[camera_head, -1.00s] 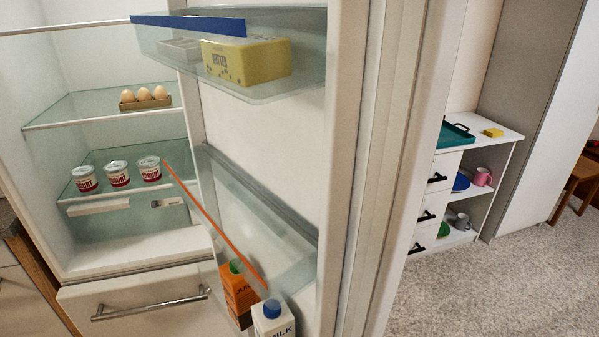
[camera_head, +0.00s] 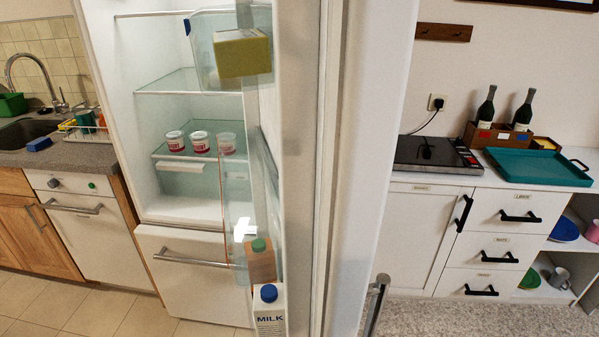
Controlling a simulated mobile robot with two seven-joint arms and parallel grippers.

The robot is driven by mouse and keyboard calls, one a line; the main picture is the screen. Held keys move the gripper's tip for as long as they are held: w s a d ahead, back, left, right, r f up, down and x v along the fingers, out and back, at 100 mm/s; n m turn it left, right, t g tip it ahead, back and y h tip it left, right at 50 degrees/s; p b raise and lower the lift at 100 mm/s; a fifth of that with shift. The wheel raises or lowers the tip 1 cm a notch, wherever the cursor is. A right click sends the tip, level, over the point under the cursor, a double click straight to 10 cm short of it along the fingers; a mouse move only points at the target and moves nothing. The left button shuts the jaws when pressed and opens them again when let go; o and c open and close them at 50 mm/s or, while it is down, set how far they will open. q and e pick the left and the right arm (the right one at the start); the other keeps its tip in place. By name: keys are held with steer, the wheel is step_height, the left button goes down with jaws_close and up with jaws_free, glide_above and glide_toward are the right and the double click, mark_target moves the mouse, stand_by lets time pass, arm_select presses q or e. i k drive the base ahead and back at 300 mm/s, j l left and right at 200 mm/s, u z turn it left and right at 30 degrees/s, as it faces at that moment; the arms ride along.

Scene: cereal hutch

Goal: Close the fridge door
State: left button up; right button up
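The fridge (camera_head: 112,70) stands open in the middle left of the head view. Its door (camera_head: 301,170) is seen nearly edge-on, swung out toward me. The door's inner side faces left and carries a yellow butter pack (camera_head: 242,54) on the upper shelf. A juice carton (camera_head: 261,264) and a milk carton (camera_head: 270,312) stand in the lower door shelf. A metal handle (camera_head: 376,303) shows on the door's outer side at the bottom. Several yogurt cups (camera_head: 200,142) stand on a glass shelf inside. Neither of my grippers is in view.
A sink (camera_head: 38,132) and wooden cabinets are at the left. Right of the door is a white cabinet (camera_head: 433,238) with drawers, a hob (camera_head: 436,152), two bottles and a teal tray (camera_head: 540,165). Tiled floor is clear at lower left; carpet shows at lower right.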

mark_target(329, 124)
steer(key=l+u, duration=0.4)
steer(key=k+l+u, duration=0.1)
steer(key=l+u, duration=0.25)
steer(key=l, duration=0.25)
steer(key=l+u, duration=0.15)
steer(key=l, duration=0.2)
steer(key=j+u, duration=0.1)
steer(key=j, duration=0.35)
